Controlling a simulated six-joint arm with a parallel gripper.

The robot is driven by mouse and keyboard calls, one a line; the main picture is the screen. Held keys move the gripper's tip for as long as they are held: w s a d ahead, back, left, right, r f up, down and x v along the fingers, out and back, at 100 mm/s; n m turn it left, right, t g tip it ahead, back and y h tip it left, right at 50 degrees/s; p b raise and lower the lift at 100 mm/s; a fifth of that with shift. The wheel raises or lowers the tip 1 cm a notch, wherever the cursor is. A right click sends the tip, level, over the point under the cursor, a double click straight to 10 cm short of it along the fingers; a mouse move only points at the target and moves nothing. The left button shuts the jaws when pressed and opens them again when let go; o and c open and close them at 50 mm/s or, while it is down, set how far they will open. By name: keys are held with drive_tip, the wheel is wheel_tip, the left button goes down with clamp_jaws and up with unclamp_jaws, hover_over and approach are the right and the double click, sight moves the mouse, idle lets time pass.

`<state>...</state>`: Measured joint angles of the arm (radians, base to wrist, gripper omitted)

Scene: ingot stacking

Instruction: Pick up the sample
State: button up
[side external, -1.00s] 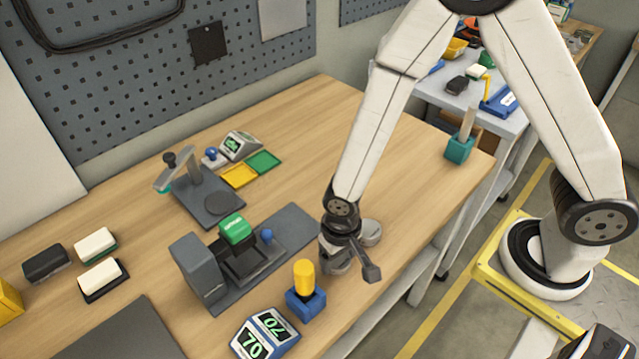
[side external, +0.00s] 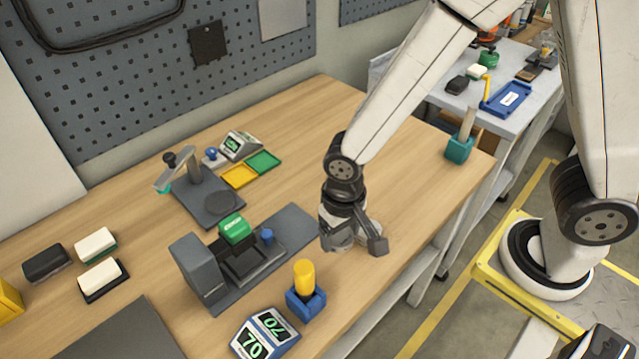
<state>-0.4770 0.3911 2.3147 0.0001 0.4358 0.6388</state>
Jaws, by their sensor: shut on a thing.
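My gripper (side external: 350,241) points down over the right part of the wooden bench, right of the dark machine. It is shut on a small grey metallic piece (side external: 341,241), which appears to be the sample; the fingers hide much of it. I cannot tell whether the held piece clears the bench.
Left of my gripper stands the dark machine (side external: 197,268) with a green block (side external: 235,229) on it. A yellow-topped blue holder (side external: 305,300) and a display unit (side external: 265,335) stand in front.

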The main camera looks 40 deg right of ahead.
drive_tip(key=shift+r, duration=1.15)
drive_tip(key=w+d+r, duration=0.2)
drive_tip(key=w+d, duration=0.2)
drive_tip(key=w, duration=0.6)
drive_tip(key=w+d+r, duration=0.1)
drive_tip(key=w+d, duration=0.4)
drive_tip(key=w, duration=0.5)
drive_tip(key=shift+d+r, duration=0.15)
drive_tip(key=shift+r, duration=0.25)
drive_tip(key=w+f, duration=0.3)
drive_tip(key=w, duration=0.1)
drive_tip(key=w+f, duration=0.2)
drive_tip(key=w, duration=0.2)
drive_tip(key=w+a+f, duration=0.1)
drive_tip(key=w+f, duration=0.2)
drive_tip(key=w, duration=0.1)
drive_tip(key=shift+w+a+f, duration=0.1)
drive_tip(key=shift+w+f, duration=0.2)
drive_tip(key=shift+w, duration=0.05)
drive_tip(key=shift+w+f, duration=0.4)
drive_tip(key=shift+f, duration=0.05)
